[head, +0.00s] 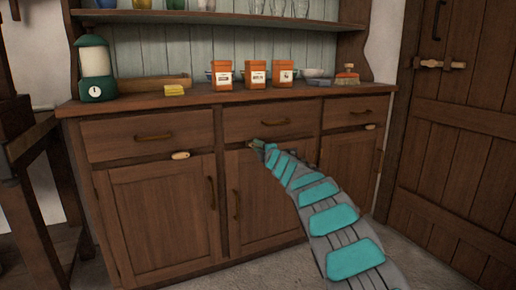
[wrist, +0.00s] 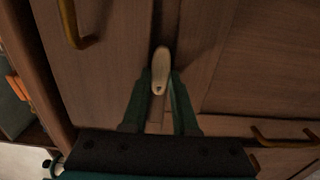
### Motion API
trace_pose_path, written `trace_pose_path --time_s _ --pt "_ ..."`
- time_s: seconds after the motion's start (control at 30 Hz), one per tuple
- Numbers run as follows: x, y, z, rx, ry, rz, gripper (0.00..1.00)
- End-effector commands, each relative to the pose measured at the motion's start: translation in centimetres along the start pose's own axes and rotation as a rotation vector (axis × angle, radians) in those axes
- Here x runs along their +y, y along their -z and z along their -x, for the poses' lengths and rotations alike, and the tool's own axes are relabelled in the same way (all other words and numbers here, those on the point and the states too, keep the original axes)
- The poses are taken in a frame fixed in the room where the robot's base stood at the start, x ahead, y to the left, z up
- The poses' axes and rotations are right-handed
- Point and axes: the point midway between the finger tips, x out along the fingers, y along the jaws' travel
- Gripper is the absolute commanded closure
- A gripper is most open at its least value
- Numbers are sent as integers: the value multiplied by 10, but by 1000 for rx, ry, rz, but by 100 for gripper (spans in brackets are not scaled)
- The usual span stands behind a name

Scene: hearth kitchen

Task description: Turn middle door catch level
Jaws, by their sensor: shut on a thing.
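The middle door catch, a small pale wooden piece, shows in the wrist view (wrist: 161,66) between my fingertips. Its long side runs nearly parallel to the drawer handle, so it looks about level. My gripper (wrist: 162,80) is shut on it; in the head view my gripper (head: 258,146) is at the top of the middle door (head: 265,205), just below the middle drawer (head: 270,122). In the head view my gripper hides the catch.
The left catch (head: 180,155) and right catch (head: 370,127) both lie about level. Brass handles stick out on the middle drawer (wrist: 75,28) and middle door (wrist: 283,136).

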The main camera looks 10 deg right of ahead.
Motion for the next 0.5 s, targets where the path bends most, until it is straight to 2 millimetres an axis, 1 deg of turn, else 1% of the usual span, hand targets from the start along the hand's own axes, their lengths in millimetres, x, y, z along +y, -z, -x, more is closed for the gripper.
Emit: trace_pose_path --time_s 0.17,0.2,0.43,0.5 --pt "0 2 0 4 0 2 100" --pt "0 2 0 4 0 1 69" --pt "0 1 0 2 0 0 43" --pt "0 1 0 2 0 0 43"
